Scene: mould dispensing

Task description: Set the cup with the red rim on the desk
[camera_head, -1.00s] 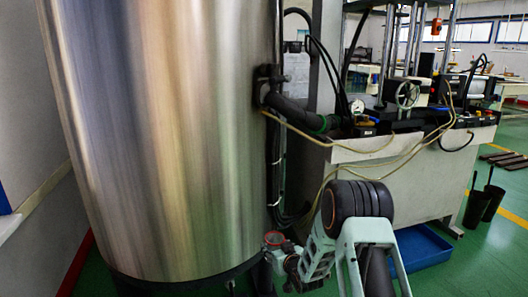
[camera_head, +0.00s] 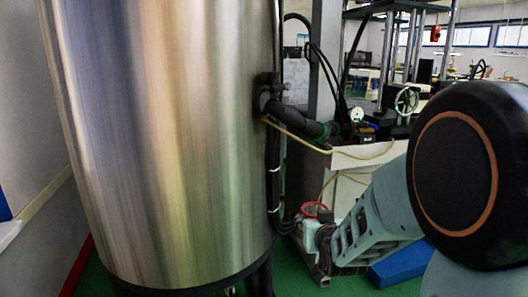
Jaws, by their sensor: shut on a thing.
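The cup with the red rim (camera_head: 317,211) shows small and low, right of the steel tank. Its rim faces up and it looks roughly upright. My gripper (camera_head: 312,232) is shut on it, and the fingers and wrist hide part of its body. The cup is held in the air in front of the machine bench. I cannot make out a desk for it in this view.
A large steel tank (camera_head: 165,140) fills the left and middle. A pipe and hoses (camera_head: 300,120) run beside it. A machine bench (camera_head: 355,155) stands behind my arm, with a blue tray (camera_head: 398,268) on the green floor. My arm hides much of the right side.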

